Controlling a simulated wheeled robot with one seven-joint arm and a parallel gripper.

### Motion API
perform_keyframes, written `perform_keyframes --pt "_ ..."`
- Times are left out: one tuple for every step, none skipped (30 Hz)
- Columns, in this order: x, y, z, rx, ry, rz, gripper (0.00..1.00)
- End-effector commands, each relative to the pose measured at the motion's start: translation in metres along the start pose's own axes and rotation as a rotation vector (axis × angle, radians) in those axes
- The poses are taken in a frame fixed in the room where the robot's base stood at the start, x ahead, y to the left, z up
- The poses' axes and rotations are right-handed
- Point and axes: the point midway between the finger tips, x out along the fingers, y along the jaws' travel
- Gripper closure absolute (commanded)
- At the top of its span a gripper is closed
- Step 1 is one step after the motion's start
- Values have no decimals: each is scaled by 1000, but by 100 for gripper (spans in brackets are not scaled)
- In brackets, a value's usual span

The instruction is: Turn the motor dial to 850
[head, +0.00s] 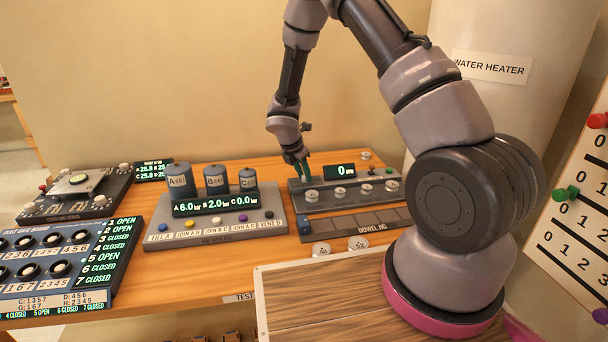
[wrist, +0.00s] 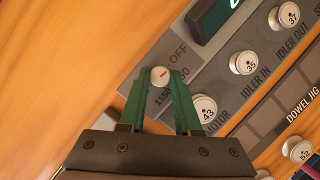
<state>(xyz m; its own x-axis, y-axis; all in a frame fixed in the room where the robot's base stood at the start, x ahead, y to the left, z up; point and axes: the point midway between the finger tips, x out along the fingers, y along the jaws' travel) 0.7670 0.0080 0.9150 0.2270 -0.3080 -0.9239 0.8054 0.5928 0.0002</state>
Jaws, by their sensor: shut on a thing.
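The motor dial (wrist: 160,76) is a small white round knob with a red mark, seen between my fingertips in the wrist view. Its red mark slants toward the upper right, roughly toward the printed OFF. Other printed numbers around it are partly covered by my fingers; one looks like 1150. My gripper (wrist: 161,83) has green fingers closed on the dial from both sides. In the head view my gripper (head: 298,168) reaches down at the left end of the grey panel (head: 290,190), hiding the dial. The panel's display (head: 340,170) reads 0.
White numbered caps 43 (wrist: 204,108), 35 (wrist: 243,62) and 37 (wrist: 284,15) stand on the panel close by. The dowel jig (head: 350,222) lies in front. Two loose white pieces (head: 340,247) lie on the table.

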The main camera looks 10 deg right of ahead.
Motion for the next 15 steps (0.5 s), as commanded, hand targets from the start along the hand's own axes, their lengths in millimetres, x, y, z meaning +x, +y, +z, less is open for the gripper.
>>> perform_keyframes --pt "0 1 0 32 1 -12 100" --pt "0 1 0 55 1 -22 100" --pt "0 2 0 86 1 -34 100" --pt "0 2 0 111 1 -45 100" --pt "0 2 0 136 1 -56 100" --pt "0 2 0 172 0 -71 100" --pt "0 3 0 199 1 -81 100" --pt "0 3 0 226 0 -93 100" --pt "0 4 0 260 1 -107 100" --pt "0 4 0 287 0 -118 100" --pt "0 4 0 313 1 -128 100" --pt "0 4 0 349 1 -144 100" --pt "1 5 0 375 0 -154 100" --pt "1 4 0 401 1 -166 100" --pt "1 5 0 434 1 -180 100"
